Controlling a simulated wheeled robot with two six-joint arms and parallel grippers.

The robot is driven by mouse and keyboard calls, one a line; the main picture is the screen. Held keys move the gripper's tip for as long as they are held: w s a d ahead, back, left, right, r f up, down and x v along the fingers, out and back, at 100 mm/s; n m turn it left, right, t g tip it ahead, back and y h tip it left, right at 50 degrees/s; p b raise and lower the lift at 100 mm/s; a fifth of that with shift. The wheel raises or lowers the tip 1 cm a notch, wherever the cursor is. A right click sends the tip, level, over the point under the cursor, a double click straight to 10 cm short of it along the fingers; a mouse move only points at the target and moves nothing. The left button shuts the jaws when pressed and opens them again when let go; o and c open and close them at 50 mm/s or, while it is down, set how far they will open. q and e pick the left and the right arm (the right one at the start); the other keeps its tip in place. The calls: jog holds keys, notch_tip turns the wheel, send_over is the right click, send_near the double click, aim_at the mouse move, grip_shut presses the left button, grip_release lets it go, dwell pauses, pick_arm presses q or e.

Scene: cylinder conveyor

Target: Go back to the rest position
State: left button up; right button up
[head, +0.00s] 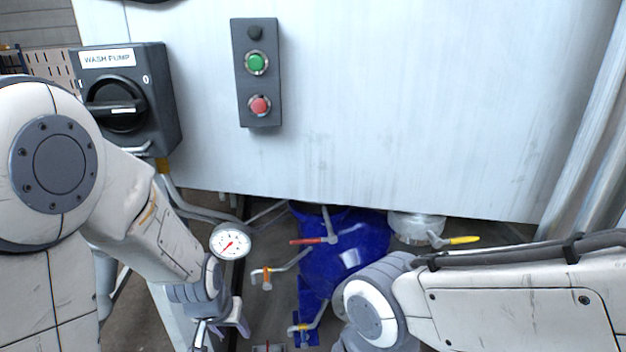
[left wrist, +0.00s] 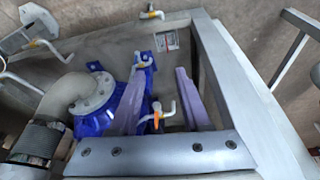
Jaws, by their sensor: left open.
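My left gripper (head: 222,330) is low in the head view, left of the blue pump (head: 345,260), and points down. In the left wrist view its two purple fingers (left wrist: 158,95) stand wide apart with no object held between them. A small valve handle with an orange tip (left wrist: 156,117) shows in the gap between the fingers, beyond them; I cannot tell how far. My right arm comes in from the right of the head view and bends down in front of the pump. Its gripper is out of the picture.
A pale metal panel bears a button box (head: 257,72) with green and red buttons. A black wash pump switch (head: 127,100) is at its left. A dial gauge (head: 230,241), a red-handled valve (head: 310,241) and a yellow-handled valve (head: 462,240) are below. A metal frame (left wrist: 255,95) stands close by.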

pick_arm(q)
jog(key=s+a+r, duration=0.3)
jog(key=s+r, duration=0.1)
jog(key=s, duration=0.1)
jog(key=s+d+r+m+g, duration=0.2)
jog(key=s+d+r+m, duration=0.15)
jog(key=s+d, duration=0.35)
jog(key=s+d+r+m+g, duration=0.1)
jog(key=s+d+r+m, duration=0.1)
jog(key=s+d+m, duration=0.35)
notch_tip(320, 180, up, 28)
jog(key=d+n+p, duration=0.1)
jog(key=p, duration=2.7)
jog(key=shift+s+d+r+n+h, duration=0.15)
jog(key=shift+s+d+n+h, duration=0.15)
jog(key=shift+s+d+n, duration=0.15)
